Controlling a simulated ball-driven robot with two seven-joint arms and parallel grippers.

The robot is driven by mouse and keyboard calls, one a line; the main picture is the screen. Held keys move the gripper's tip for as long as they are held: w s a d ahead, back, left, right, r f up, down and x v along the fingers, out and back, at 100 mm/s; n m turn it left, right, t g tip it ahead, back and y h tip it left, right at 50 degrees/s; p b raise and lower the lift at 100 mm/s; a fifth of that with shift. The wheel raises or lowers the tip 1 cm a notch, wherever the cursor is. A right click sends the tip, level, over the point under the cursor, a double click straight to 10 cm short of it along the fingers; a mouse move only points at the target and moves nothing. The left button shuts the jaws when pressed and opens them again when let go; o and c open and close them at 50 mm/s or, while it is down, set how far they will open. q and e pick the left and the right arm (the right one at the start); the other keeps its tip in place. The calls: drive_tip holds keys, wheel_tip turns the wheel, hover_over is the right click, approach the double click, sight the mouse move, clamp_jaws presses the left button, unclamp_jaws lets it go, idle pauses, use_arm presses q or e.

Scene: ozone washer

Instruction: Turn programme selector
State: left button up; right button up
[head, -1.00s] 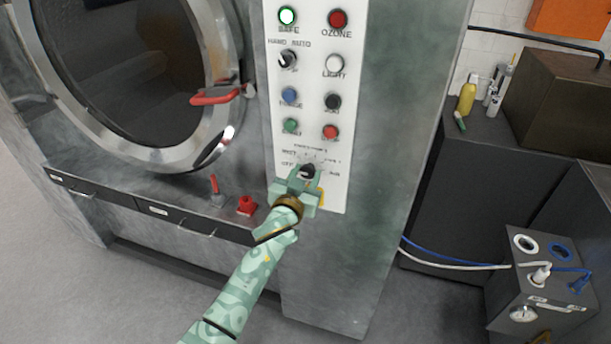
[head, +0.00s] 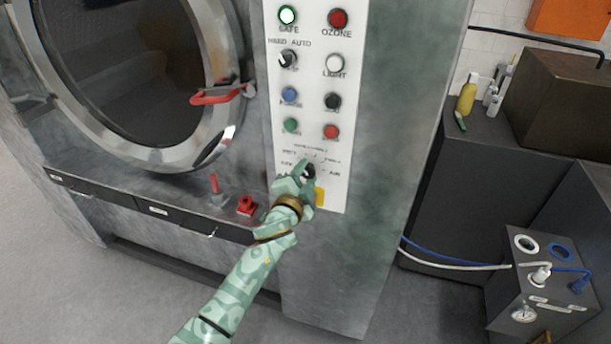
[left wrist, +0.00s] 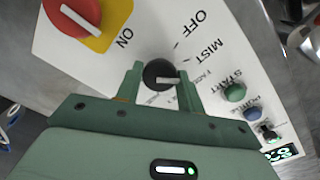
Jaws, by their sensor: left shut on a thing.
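The programme selector is a black round knob with a pale pointer line. It sits low on the white control panel (head: 345,140) in the head view, partly hidden by my gripper. In the left wrist view the selector (left wrist: 158,74) lies between the two green fingers. My left gripper (head: 306,175) is shut on it, and its fingers (left wrist: 162,82) stand on either side of the knob. In the wrist view the pointer line runs roughly sideways, toward the right finger. Labels OFF and MIST show beside it. My right gripper is not in view.
Above the selector are green (head: 291,125), red (head: 331,132), blue and black buttons. A red rotary switch on a yellow plate (left wrist: 98,40) is close by. The washer's round door (head: 212,150) with a red handle (head: 215,97) is at left. A red valve (head: 246,205) sits on the ledge.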

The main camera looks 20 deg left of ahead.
use_arm(q)
drive_tip(key=shift+f+m, duration=0.1)
drive_tip(key=shift+m, duration=1.6)
drive_tip(key=o, duration=1)
drive_tip(key=shift+s, duration=0.1)
drive_tip(key=s, duration=1.6)
drive_tip(key=shift+s+a, duration=0.1)
drive_tip(key=shift+a, duration=0.15)
